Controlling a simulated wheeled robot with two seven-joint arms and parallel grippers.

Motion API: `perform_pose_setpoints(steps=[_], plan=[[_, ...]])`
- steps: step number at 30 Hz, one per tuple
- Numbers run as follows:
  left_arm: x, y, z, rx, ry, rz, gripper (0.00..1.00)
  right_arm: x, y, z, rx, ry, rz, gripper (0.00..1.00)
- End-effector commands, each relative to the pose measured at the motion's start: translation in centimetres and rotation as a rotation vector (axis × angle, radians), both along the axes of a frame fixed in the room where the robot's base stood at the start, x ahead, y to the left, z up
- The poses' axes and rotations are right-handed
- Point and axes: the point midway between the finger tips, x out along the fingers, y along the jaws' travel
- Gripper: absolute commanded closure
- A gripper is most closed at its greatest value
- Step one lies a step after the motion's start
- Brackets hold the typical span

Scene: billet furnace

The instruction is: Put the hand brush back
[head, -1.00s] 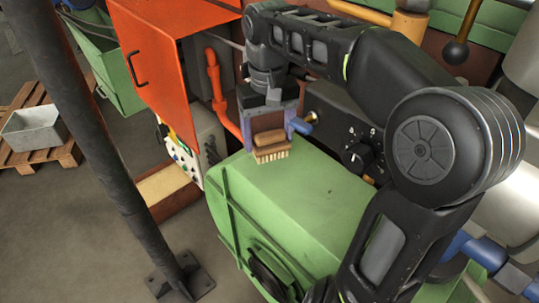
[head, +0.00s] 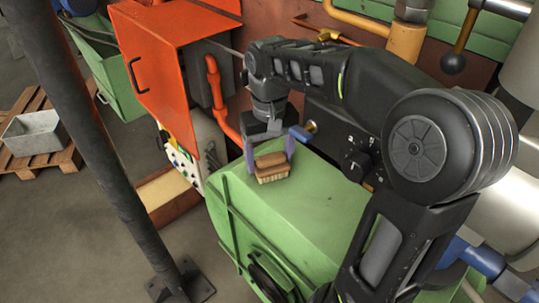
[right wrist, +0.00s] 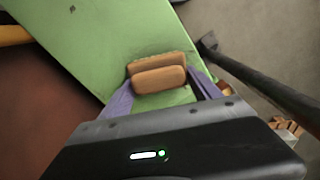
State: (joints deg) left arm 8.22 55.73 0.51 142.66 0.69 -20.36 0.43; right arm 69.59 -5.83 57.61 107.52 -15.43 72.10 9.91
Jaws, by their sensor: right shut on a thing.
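The hand brush (head: 271,164) has a brown wooden back and pale bristles pointing down. My right gripper (head: 270,154) is shut on it, with one purple finger at each end of the brush. The brush is over the far part of the green cabinet's top (head: 300,205); I cannot tell whether the bristles touch it. In the right wrist view the brush (right wrist: 157,74) lies between the fingers, with the green surface behind it. My left gripper is not in view.
An orange box (head: 165,60) with an open cover stands at the back left, beside an orange pipe (head: 216,95). A black panel with knobs (head: 352,155) is right of the brush. A dark post (head: 110,150) stands at left. The green top is otherwise clear.

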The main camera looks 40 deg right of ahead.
Motion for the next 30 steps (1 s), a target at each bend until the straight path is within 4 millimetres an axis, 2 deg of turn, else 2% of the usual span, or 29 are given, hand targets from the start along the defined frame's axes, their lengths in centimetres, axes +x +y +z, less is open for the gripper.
perform_pose_setpoints(steps=[3, 4, 9, 12, 22, 26, 30], plan=[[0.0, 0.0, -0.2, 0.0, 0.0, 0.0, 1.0, 0.0, 0.0, -0.2, 0.0, 0.0, 0.0, 0.87], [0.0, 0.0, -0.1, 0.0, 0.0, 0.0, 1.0, 0.0, 0.0, -0.1, 0.0, 0.0, 0.0, 0.26], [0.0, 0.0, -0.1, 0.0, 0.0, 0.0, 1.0, 0.0, 0.0, -0.1, 0.0, 0.0, 0.0, 0.12], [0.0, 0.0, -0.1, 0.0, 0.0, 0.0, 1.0, 0.0, 0.0, -0.1, 0.0, 0.0, 0.0, 0.06], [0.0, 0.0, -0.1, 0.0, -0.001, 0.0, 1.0, 0.0, 0.0, 0.3, -0.001, -0.001, -0.001, 0.06], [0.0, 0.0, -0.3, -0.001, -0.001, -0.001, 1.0, 0.1, 0.0, 1.7, -0.003, -0.003, -0.001, 0.06], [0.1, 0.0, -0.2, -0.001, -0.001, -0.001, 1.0, 0.1, 0.0, 4.2, -0.002, -0.004, 0.0, 0.06]])
